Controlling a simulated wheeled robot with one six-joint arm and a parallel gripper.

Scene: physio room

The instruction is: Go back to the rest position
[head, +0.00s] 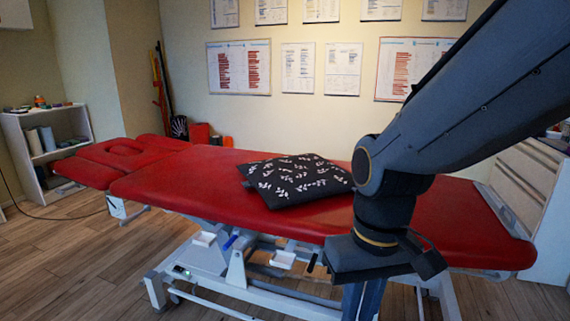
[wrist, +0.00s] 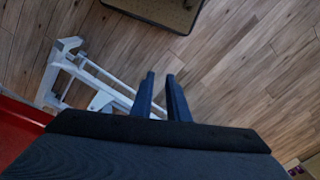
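My gripper (wrist: 161,76) points down at the wooden floor in the wrist view. Its two blue fingers stand apart with nothing between them. In the head view my arm comes in from the upper right and hangs in front of the red treatment table (head: 190,180). The gripper's fingers (head: 363,300) run out of the bottom of that view, so their tips are hidden there. A black cushion with white leaf patterns (head: 300,181) lies on the table, behind my arm.
The table's white frame (wrist: 92,75) is close left of my fingers in the wrist view. A dark-edged mat or box (wrist: 160,8) is at the top. A white shelf (head: 42,145) stands at the left and drawers (head: 525,180) at the right.

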